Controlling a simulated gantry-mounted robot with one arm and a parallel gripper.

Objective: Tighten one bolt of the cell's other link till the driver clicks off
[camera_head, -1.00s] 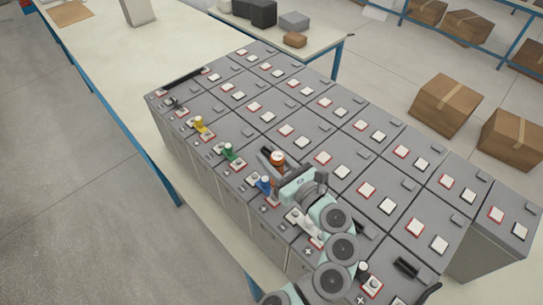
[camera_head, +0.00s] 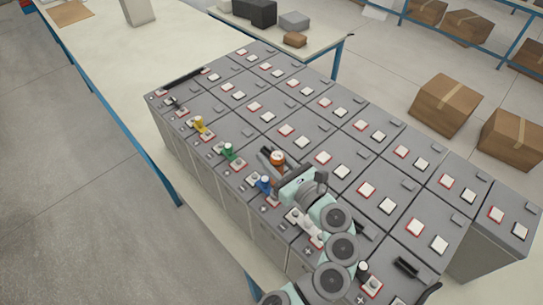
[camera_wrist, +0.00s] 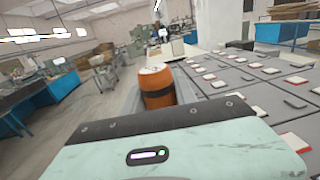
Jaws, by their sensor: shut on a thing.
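My gripper (camera_head: 276,167) is shut on an orange driver (camera_head: 277,156) with a dark band. The driver stands roughly upright over the front row of battery cells, beside a blue-capped piece (camera_head: 264,183). It also shows in the wrist view (camera_wrist: 157,90), just beyond the pale green gripper body. The driver's lower end is hidden, so I cannot tell whether it touches a bolt. Along the front row are a yellow-capped piece (camera_head: 198,123), a green-capped piece (camera_head: 228,151) and a white piece (camera_head: 302,221) close to my arm. The links and bolts are too small to tell apart.
The grey battery cells (camera_head: 330,130) stand in tight rows, with white and red-edged terminal pads on top. A long black bar (camera_head: 184,77) lies at the far left end. A pale bench (camera_head: 120,50) lies behind. Cardboard boxes (camera_head: 445,103) stand on the floor at right.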

